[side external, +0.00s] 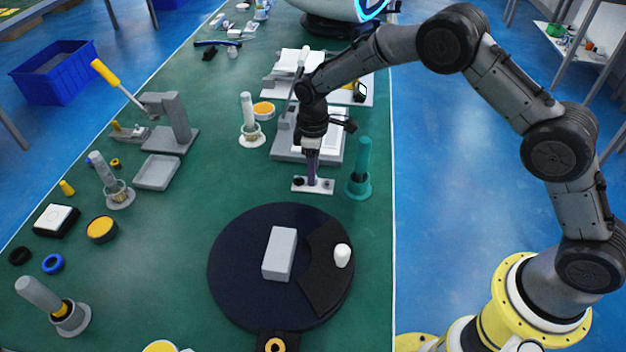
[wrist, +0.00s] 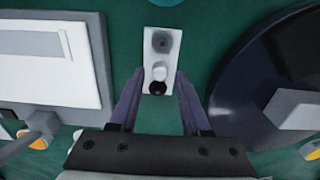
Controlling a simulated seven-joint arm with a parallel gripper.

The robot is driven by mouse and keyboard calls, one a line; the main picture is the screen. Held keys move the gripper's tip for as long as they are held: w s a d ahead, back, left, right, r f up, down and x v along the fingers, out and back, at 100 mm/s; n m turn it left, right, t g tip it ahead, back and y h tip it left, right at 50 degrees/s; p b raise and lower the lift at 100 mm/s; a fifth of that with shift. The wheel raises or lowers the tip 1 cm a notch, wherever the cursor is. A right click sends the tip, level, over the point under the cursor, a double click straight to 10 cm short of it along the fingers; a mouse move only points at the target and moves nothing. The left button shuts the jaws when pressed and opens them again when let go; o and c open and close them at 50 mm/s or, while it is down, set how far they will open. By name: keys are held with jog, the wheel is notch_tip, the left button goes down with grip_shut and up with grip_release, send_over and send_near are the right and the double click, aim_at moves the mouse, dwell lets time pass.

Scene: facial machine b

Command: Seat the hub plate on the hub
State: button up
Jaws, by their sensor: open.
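A small white rectangular plate (side external: 325,187) lies on the green mat below my gripper, and it also shows in the wrist view (wrist: 150,72). It carries a dark grey round part (wrist: 162,41), a white peg (wrist: 159,71) and a black round part (wrist: 157,88) in a row. I cannot tell for certain which piece is the hub plate and which is the hub. My gripper (side external: 312,182) points down at this white plate. In the wrist view its purple fingers (wrist: 159,76) stand apart on either side of the plate's near end, with nothing gripped between them.
A teal post (side external: 363,165) stands close to the right of my gripper. A dark round turntable (side external: 228,265) with a grey block (side external: 280,253) is nearer the camera. A pale flat unit (side external: 283,152) lies behind. Several grey posts and a blue crate (side external: 55,75) are left.

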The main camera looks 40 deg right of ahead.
jog(key=shift+f, duration=0.75)
jog(key=shift+c, duration=0.3)
grip_shut()
jog(key=shift+r, duration=3.55)
